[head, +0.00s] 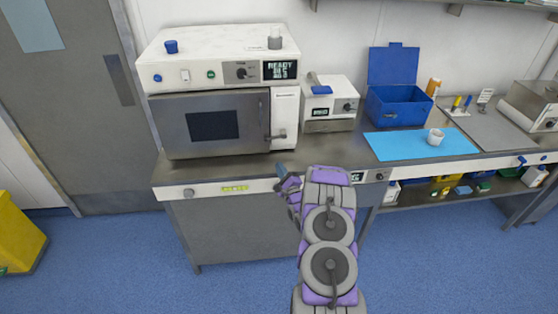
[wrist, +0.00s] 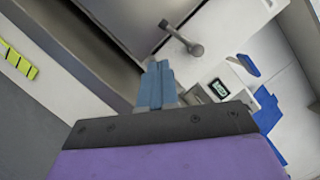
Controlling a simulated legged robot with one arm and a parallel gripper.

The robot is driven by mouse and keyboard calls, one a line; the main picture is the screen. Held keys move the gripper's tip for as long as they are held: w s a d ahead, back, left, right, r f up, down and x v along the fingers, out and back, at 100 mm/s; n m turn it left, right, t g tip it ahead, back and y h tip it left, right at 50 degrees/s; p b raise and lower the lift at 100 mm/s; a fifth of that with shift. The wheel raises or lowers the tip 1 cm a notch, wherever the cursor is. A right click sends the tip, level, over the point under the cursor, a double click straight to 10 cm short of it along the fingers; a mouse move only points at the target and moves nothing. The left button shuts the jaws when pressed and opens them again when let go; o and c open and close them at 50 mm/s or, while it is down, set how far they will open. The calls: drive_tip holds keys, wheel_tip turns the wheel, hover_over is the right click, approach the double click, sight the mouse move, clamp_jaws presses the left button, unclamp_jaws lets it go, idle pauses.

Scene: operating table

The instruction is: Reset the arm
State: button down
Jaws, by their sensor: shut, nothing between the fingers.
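My gripper (head: 281,171) is at the end of my purple and grey arm, in front of the bench's front edge, below the right side of the steriliser-like oven (head: 178,128). In the wrist view its blue fingers (wrist: 155,86) are together with nothing between them. The oven's door looks closed, and its handle (wrist: 182,37) shows just beyond the fingers in the wrist view. My arm hides part of the bench front.
The metal bench (head: 340,146) holds a small white device (head: 330,112), an open blue box (head: 397,108), and a blue mat (head: 385,147) with a white cup (head: 435,137). A yellow bin (head: 18,235) stands at the left. Blue floor (head: 120,260) is clear at the front left.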

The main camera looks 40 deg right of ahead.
drive_tip(key=s+d+f, duration=0.2)
drive_tip(key=d, duration=0.1)
drive_tip(key=w+a+r+n+g+y, duration=0.3)
drive_tip(key=w+a+r+n+g, duration=0.25)
drive_tip(key=a+r+n, duration=0.3)
drive_tip(key=s+a+r+n+g+b, duration=0.1)
drive_tip(key=s+a+r+n+g, duration=0.15)
drive_tip(key=a, duration=0.35)
drive_tip(key=s+a+r+n+g, duration=0.2)
drive_tip(key=s+a+r+n, duration=0.15)
drive_tip(key=a, duration=0.25)
drive_tip(key=s+a+r+n+g+y, duration=0.1)
drive_tip(key=s+a+r+n+g, duration=0.2)
drive_tip(key=s, duration=1.1)
drive_tip(key=s+a+r+n+g+y, duration=0.1)
drive_tip(key=s+a+r+n+g, duration=0.2)
drive_tip(key=s+a+n, duration=0.3)
drive_tip(key=s+a+r+n+g+b, duration=0.1)
drive_tip(key=s+a+r+n+g, duration=0.2)
drive_tip(key=s+a, duration=0.8)
drive_tip(key=s+n+g, duration=0.1)
drive_tip(key=s+g, duration=0.1)
drive_tip(key=s, duration=0.9)
drive_tip(key=shift+s+y, duration=0.25)
drive_tip(key=shift+y, duration=0.15)
